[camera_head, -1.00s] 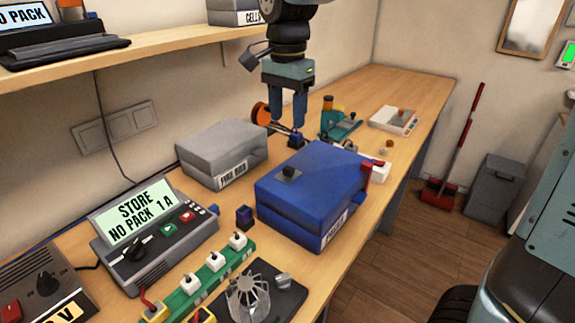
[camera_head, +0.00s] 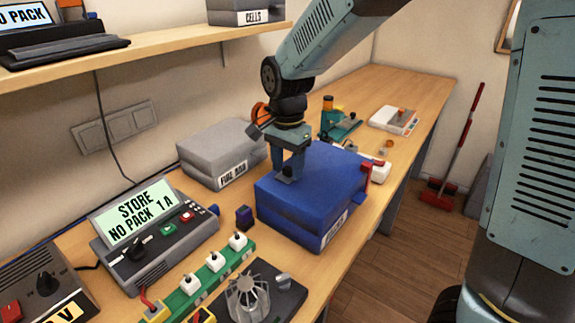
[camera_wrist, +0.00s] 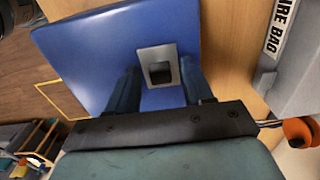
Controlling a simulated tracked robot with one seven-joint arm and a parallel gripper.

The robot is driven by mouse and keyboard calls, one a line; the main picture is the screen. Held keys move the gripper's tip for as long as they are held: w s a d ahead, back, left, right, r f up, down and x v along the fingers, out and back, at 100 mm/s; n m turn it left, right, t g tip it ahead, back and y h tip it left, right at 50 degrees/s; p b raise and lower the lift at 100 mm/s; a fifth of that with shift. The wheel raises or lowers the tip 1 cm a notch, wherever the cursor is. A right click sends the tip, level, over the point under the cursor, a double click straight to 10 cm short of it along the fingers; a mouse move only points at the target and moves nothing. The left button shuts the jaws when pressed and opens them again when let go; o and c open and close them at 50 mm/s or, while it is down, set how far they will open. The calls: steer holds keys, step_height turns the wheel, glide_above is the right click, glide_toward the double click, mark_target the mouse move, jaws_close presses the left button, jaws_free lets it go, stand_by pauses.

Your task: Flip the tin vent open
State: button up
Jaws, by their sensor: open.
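The blue tin (camera_head: 335,185) stands on the bench, its lid down. In the head view the vent (camera_head: 285,179) is partly covered by my fingers. My gripper (camera_head: 288,168) is open and points down at the vent. In the wrist view its two fingers stand one on each side of the vent. I cannot tell whether they touch the tin.
A grey "FIRE BAG" box (camera_head: 215,150) stands left of the tin. The charger (camera_head: 155,235), a green strip (camera_head: 205,280) and a fan-like part (camera_head: 247,295) lie nearer.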

steer(key=shift+f, duration=0.2)
jaws_close()
stand_by(0.5)
